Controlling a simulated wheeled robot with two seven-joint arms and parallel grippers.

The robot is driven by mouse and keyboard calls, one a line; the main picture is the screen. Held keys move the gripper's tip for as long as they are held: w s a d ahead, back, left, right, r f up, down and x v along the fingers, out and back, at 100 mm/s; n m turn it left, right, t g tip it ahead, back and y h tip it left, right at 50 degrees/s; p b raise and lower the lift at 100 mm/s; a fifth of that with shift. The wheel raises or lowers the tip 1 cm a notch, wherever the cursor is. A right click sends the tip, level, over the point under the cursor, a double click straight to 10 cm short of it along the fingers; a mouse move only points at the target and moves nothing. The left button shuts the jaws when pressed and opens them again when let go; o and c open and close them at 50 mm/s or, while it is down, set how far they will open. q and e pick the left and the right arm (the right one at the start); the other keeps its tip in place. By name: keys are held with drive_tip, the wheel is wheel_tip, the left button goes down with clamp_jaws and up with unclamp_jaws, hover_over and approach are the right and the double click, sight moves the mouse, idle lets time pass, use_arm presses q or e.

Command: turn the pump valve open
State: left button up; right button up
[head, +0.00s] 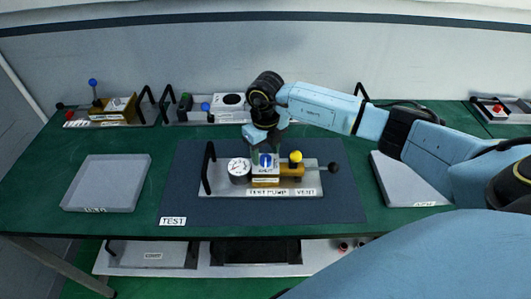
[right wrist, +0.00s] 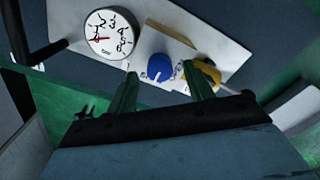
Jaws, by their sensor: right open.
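The test pump (head: 225,188) sits on the dark mat in the middle of the bench. Its blue valve knob (head: 266,160), with a white pointer mark, is on the white block; it also shows in the right wrist view (right wrist: 160,68). My right gripper (head: 267,150) points down over this knob. In the right wrist view its two green fingers (right wrist: 160,85) are apart, one to each side of the knob, with nothing between them gripped. I cannot tell whether they touch it. My left gripper is not in view.
A pressure gauge (head: 239,170) stands left of the knob, also in the right wrist view (right wrist: 110,33). A yellow knob (head: 295,156) and black-ended lever (head: 334,167) are to the right. A black handle (head: 208,165) rises at the left. A grey tray (head: 107,182) lies further left.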

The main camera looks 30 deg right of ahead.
drive_tip(key=shift+f, duration=0.8)
drive_tip(key=shift+c, duration=0.4)
drive_tip(key=c, duration=0.9)
